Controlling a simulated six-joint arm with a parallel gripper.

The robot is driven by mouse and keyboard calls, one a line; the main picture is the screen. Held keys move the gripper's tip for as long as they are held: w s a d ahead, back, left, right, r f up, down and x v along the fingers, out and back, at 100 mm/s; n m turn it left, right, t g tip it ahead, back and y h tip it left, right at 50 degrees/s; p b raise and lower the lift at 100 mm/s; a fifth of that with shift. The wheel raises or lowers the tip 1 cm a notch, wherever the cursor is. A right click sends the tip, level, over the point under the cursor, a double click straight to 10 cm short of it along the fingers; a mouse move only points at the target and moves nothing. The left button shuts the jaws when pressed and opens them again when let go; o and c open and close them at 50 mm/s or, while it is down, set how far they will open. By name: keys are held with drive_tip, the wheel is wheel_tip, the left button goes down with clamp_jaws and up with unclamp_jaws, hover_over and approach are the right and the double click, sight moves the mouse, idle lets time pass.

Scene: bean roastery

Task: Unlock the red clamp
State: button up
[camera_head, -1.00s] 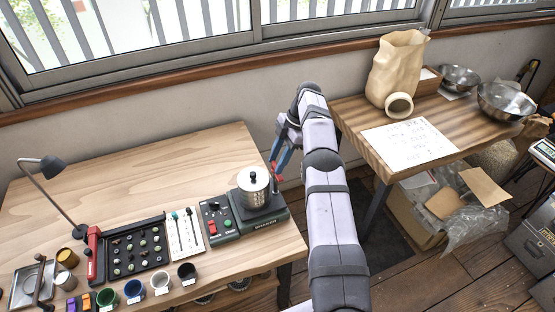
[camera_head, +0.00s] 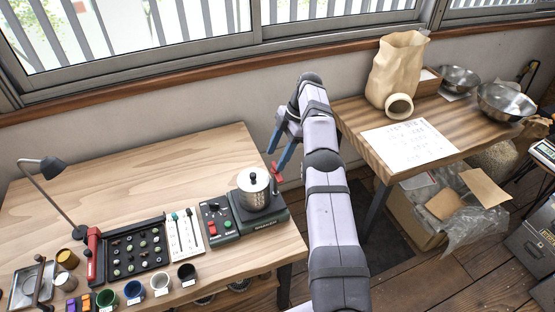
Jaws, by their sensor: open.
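A small red part (camera_head: 276,173), which looks like a clamp or its handle, shows just right of the silver lidded pot (camera_head: 254,189). Its shape is too small to tell whether it is locked. My gripper (camera_head: 278,155), with blue fingers, is open and points down just above and beside the red part. Its fingers look empty; whether one touches the red part I cannot tell. A larger red upright piece (camera_head: 94,251) stands at the left end of the dark bean tray (camera_head: 112,276).
The pot stands on a dark green heater or scale (camera_head: 262,222) with a control panel (camera_head: 218,222). Several cups line the front table edge. A desk lamp (camera_head: 53,166) stands at left. The back of the wooden table (camera_head: 150,175) is clear. A second table (camera_head: 367,121) is at right.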

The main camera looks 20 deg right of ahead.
sight(275, 165)
wheel_tip(275, 165, up, 7)
drive_tip(key=p, duration=0.5)
drive_tip(key=shift+p, duration=0.35)
drive_tip(key=shift+a, duration=0.1)
drive_tip(key=s+a+r+m+h+b, duration=0.3)
drive_tip(key=s+a+m, duration=0.6)
drive_tip(key=s+m, duration=0.25)
drive_tip(key=s+a+f+m+b, duration=0.1)
drive_tip(key=s+f+m, duration=0.1)
drive_tip(key=s, duration=0.9)
drive_tip(key=s+a+f+m+h+b, duration=0.1)
drive_tip(key=s+a+f+m, duration=0.1)
drive_tip(key=s, duration=0.9)
drive_tip(key=f+m, duration=0.1)
drive_tip(key=m, duration=0.1)
drive_tip(key=shift+s+f+m, duration=0.25)
drive_tip(key=shift+f+m, duration=0.1)
